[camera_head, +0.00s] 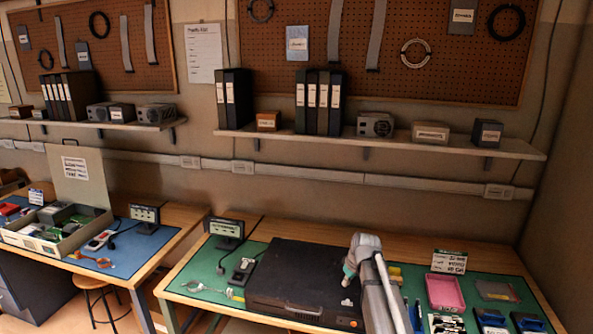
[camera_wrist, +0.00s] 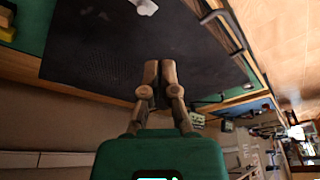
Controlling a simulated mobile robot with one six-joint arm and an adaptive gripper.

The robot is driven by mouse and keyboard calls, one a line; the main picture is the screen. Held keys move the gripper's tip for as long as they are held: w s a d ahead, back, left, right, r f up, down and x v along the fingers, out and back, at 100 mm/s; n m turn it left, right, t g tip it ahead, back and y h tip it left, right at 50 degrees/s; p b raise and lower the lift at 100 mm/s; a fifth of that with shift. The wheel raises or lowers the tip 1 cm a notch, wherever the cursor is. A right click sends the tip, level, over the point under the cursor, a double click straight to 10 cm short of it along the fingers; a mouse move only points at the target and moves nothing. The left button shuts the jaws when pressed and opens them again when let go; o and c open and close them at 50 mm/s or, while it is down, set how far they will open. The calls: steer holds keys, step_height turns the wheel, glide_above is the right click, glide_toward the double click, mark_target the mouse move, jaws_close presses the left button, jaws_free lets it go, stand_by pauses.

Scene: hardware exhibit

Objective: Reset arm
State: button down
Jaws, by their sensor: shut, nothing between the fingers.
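My arm stands in front of the green-matted bench on the right side of the head view, with its end bent down over a large flat black case (camera_head: 300,282). My gripper (camera_wrist: 160,65) shows in the wrist view with its two fingers together and nothing between them. The black case also fills much of the wrist view (camera_wrist: 105,60) beyond the fingertips. In the head view the fingers are small and partly hidden by my arm, and I cannot tell their gap to the case. A small white item (camera_wrist: 143,6) lies on the case.
The green mat (camera_head: 205,272) also bears a small display (camera_head: 227,230), a pink tray (camera_head: 445,292) and small parts. A second bench at left has a blue mat and an open box (camera_head: 60,235) of electronics. A shelf (camera_head: 400,143) with binders and boxes runs along the wall.

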steer(key=s+a+m+g+h, duration=0.1)
steer(key=s+m, duration=0.5)
steer(key=s, duration=1.7)
steer(key=shift+s+f+g+h, duration=0.2)
steer(key=shift+f+g+h, duration=0.25)
steer(key=shift+g, duration=0.45)
